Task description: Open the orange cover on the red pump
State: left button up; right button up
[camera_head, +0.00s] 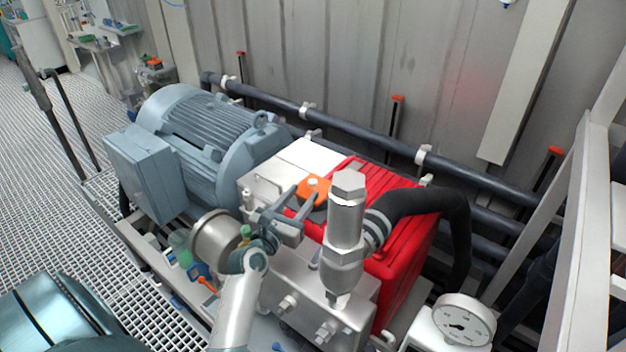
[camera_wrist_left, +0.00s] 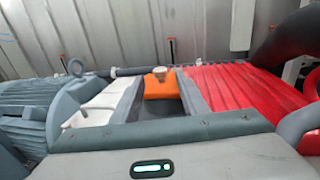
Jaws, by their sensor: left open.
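The orange cover (camera_head: 315,184) sits on top of the red pump (camera_head: 406,240), near its end by the motor, and looks closed. A small pale knob stands on the cover. My left gripper (camera_head: 305,196) is open, with its two fingers pointing at the cover. In the left wrist view the orange cover (camera_wrist_left: 158,90) shows between the two fingers (camera_wrist_left: 158,78). The red pump (camera_wrist_left: 240,88) is right of them. I cannot tell whether the fingers touch the cover. My right gripper is not in view.
A grey-blue motor (camera_head: 205,135) is left of the pump. A metal valve fitting (camera_head: 345,235) and a black hose (camera_head: 425,203) rise close to the gripper's right. A round gauge (camera_head: 215,237) is left of the wrist; a white dial (camera_head: 464,322) is at lower right. Dark pipes run along the wall.

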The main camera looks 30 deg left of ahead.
aim_at(311, 185)
pick_arm(q)
jog(key=w, duration=0.7)
jog(key=shift+a+p, duration=0.35)
jog(key=shift+a, duration=0.05)
jog(key=shift+w, duration=0.1)
grip_shut()
